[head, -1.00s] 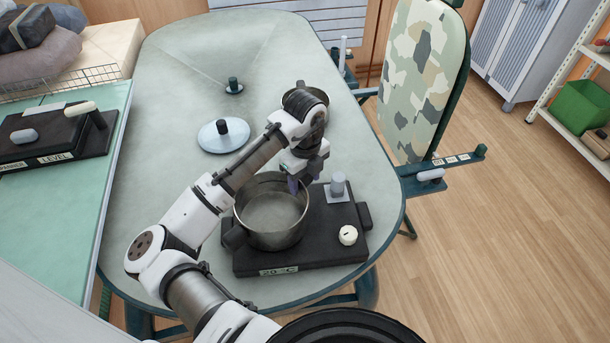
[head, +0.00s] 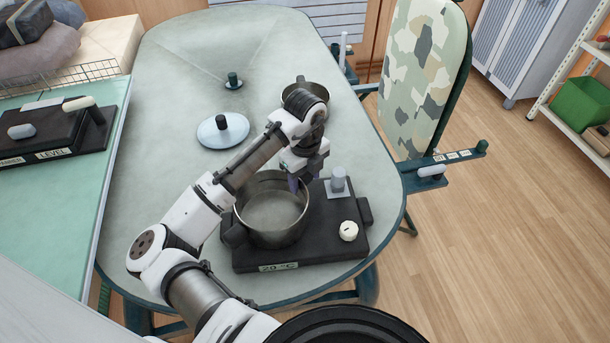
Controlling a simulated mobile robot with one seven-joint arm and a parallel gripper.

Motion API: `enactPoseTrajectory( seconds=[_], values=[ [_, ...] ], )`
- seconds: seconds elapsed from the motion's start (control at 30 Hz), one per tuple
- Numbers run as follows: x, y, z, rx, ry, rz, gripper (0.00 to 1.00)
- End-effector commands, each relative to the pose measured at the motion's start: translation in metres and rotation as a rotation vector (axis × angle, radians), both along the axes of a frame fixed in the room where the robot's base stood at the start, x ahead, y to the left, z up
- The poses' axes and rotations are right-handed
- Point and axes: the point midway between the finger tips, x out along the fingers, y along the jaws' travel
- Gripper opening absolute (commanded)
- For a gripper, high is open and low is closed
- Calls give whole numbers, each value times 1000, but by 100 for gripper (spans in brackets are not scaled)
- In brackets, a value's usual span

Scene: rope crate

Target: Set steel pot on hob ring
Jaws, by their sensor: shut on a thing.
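The steel pot (head: 272,212) is a wide, open, empty-looking vessel with a dark side handle at its left. It appears upright over the left part of the black hob (head: 335,235), which has a white knob and a "20 °C" label. The pot hides the hob ring, and I cannot tell whether its base touches it. My gripper (head: 297,182) is at the pot's far right rim, shut on the pot; the fingertips are partly hidden.
A smaller pot (head: 308,88) stands behind my wrist. A grey peg (head: 338,182) stands on the hob's right. The table's left middle is clear.

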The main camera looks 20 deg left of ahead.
Motion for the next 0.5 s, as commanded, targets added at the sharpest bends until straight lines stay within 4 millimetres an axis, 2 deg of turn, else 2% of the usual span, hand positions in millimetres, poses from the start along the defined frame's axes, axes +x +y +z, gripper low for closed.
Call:
enactPoseTrajectory(
  seconds=[0.23,0.27,0.43,0.5],
  values=[
    [0,0,-4,1,0,0,0],
    [0,0,-3,1,0,0,56],
    [0,0,-3,1,0,0,78],
    [0,0,-3,0,0,0,79]
  ],
)
